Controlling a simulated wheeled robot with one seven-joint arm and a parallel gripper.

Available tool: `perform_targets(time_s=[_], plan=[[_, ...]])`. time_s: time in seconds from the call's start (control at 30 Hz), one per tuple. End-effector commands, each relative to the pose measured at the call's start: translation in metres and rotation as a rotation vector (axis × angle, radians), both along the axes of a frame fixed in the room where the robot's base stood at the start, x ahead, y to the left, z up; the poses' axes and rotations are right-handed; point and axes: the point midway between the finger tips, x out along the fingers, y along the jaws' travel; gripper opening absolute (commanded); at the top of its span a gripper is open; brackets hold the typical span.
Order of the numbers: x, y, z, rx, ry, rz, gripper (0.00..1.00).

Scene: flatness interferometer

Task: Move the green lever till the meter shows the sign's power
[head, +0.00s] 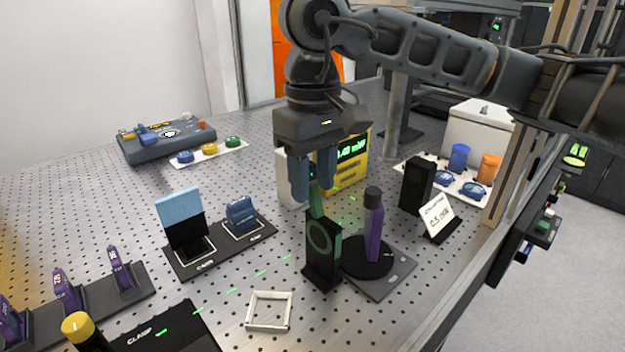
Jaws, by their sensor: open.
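The green lever (316,201) stands upright on top of a black mount with a green ring (320,241). My gripper (313,184) points down with its two blue fingers apart. The fingertips are around the lever's upper end in the picture; I cannot tell whether they touch it. The yellow meter (345,178) stands behind the gripper. Its green display (352,151) is partly hidden by my gripper; the visible part looks like ".40 mW", with the first digit unclear. The white sign (437,216) at the right appears to read 0.5 mW.
A purple post (374,228) on a dark base stands just right of the mount. A black block (416,186) stands behind the sign. A square white frame (268,311) lies in front. Blue pieces on a dark plate (227,257) are at the left. Green beam marks cross the perforated table.

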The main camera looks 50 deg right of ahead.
Motion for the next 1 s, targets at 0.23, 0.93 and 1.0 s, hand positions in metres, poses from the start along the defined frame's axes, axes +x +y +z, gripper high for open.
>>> perform_targets(time_s=[0.23,0.93,1.0], plan=[[0.000,0.000,-0.014,0.000,0.000,0.000,0.42],[0.000,0.001,-0.014,0.001,0.000,0.000,0.00],[0.000,0.001,-0.014,0.001,0.000,0.000,0.00]])
